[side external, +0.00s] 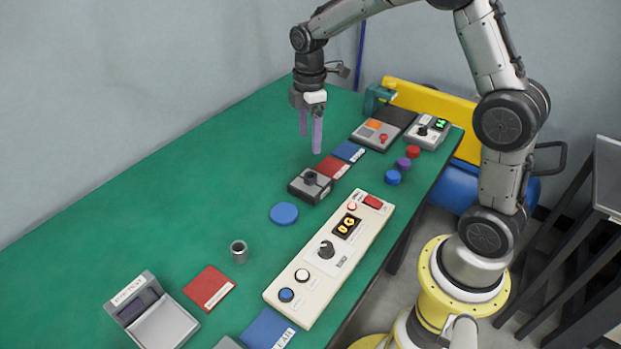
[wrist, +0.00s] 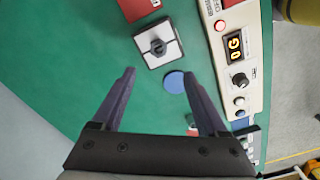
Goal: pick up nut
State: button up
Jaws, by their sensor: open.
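My gripper (side external: 310,143) is open and empty above the far part of the green table. In the wrist view its two purple-grey fingers stand wide apart (wrist: 159,73). A grey square block with a dark round knob-like part on top (side external: 310,186) lies nearer the camera than the fingers; it also shows beyond the fingertips in the wrist view (wrist: 158,46). A small grey hollow cylinder (side external: 239,251) stands on the table further toward the near left. I cannot tell for sure which of these is the nut. Neither is touched by my gripper.
A blue disc (side external: 284,214) lies between block and cylinder. A cream control panel (side external: 328,257) with a lit display runs along the right edge. Red pads, blue pads and a grey tray (side external: 165,325) lie around. Devices and coloured buttons stand at the far right. The table's left side is clear.

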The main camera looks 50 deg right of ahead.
send_over(311, 172)
jog(key=a, duration=0.2)
jog(key=f, duration=0.4)
jog(key=s+f, duration=0.1)
jog(key=f, duration=0.2)
jog(key=shift+d, duration=0.15)
jog(key=shift+w+d+f, duration=0.1)
jog(key=shift+d+f, duration=0.05)
jog(key=shift+f, duration=1.1)
jog(key=shift+w+d+f, duration=0.1)
jog(key=shift+f, duration=1.1)
grip_shut()
